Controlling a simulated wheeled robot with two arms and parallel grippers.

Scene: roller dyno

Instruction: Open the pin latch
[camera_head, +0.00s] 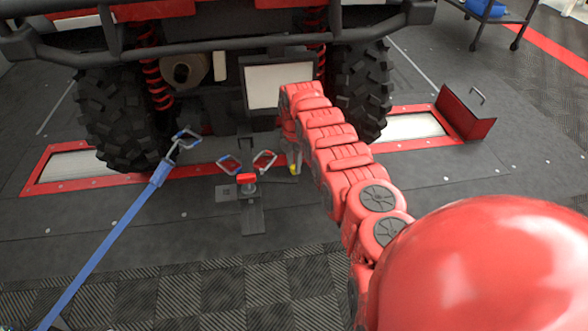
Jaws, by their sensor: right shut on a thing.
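My right arm, red and segmented, reaches in from the lower right toward the rear of the vehicle. My right gripper (293,160) is at its far end, low beside the white plate and mostly hidden by the arm. It is shut on a small grey part with a yellow end (293,169). I cannot tell for sure whether this part is the pin latch. A floor fitting with a red knob (246,179) stands to the left of the gripper, apart from it. My left gripper is not in view.
The vehicle's black tires (124,121) stand at the red-framed rollers (65,166). The foreground floor is clear.

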